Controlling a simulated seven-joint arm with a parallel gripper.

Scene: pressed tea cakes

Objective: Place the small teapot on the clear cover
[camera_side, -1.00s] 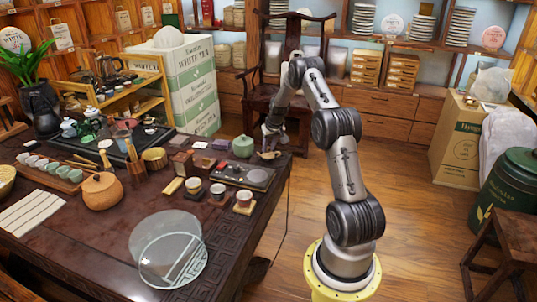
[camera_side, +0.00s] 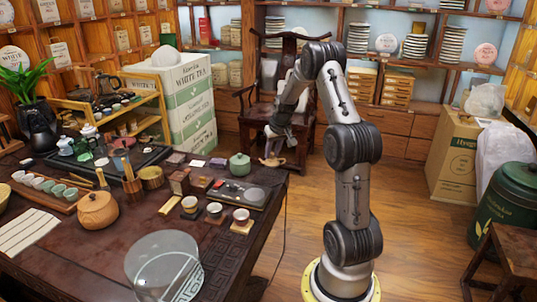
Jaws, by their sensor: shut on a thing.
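The small tan teapot (camera_side: 273,162) is at the tip of my gripper (camera_side: 275,154), by the far right corner of the dark table. My gripper is shut on it, near its top; the fingers are small and partly hidden. The teapot appears slightly above the table's level, at or just past the right edge. The clear cover (camera_side: 150,258), a round see-through disc, is at the near side of the table, well to the left and nearer the camera. Nothing stands on it.
A green lidded pot (camera_side: 240,165) and a grey tray (camera_side: 235,194) are just left of my gripper. Several small cups, including a white one (camera_side: 241,215), stand between there and the cover. A wooden chair (camera_side: 300,125) stands behind.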

